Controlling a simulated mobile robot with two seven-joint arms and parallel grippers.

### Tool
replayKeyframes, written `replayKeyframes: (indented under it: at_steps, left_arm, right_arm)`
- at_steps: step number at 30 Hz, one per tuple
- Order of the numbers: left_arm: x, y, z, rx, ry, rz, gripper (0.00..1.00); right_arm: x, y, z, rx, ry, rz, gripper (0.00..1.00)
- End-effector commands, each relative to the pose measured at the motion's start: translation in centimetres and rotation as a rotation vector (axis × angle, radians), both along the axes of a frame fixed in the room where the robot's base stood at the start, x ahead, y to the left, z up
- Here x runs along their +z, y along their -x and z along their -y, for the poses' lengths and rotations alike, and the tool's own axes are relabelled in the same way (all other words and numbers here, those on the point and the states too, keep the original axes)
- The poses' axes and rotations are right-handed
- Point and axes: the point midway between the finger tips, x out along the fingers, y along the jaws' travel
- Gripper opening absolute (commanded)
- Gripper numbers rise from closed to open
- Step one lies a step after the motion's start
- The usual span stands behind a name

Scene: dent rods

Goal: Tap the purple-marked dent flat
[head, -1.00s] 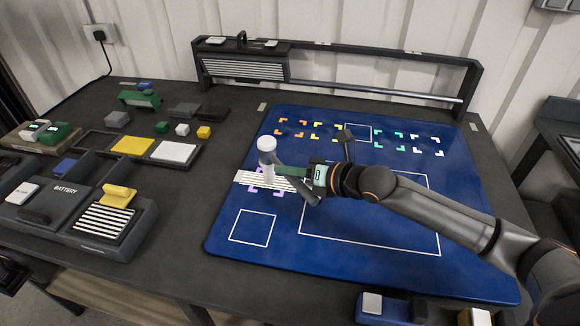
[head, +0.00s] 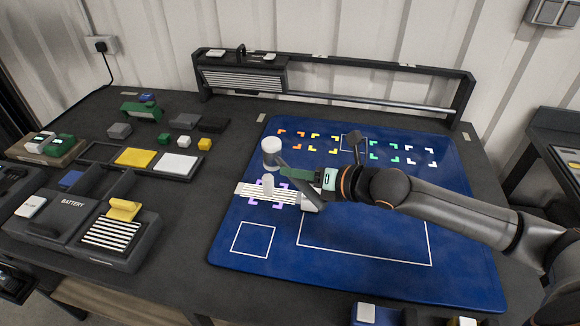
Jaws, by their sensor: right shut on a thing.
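A white round head (head: 271,148) shows at the left end of the tool. A smaller white cylinder (head: 267,186) stands right below it, over the striped panel; I cannot tell whether the two are joined. The white striped panel (head: 244,192) lies on the blue mat between purple corner marks (head: 279,205). The dent itself cannot be made out. My left gripper is out of view.
The blue mat (head: 360,275) has orange, yellow, green and white corner marks along its back. A dark rack (head: 380,65) with a rail stands behind it. Trays, a battery box (head: 75,215) and small blocks fill the left of the table. The mat's front is clear.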

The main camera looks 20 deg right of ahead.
Motion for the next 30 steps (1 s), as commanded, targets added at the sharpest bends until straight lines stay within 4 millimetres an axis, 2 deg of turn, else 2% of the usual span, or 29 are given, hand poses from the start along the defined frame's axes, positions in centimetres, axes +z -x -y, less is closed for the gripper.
replayKeyframes:
  at_steps: [9,15,30]
  left_arm:
    - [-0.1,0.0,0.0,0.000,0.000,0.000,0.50]
    - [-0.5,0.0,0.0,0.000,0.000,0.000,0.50]
    - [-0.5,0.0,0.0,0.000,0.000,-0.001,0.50]
  right_arm:
    - [0.0,3.8,1.0,0.004,0.002,0.002,0.00]
    - [0.0,5.7,1.5,0.003,0.001,0.003,0.00]
    - [0.2,6.0,1.5,0.002,-0.001,0.005,0.00]
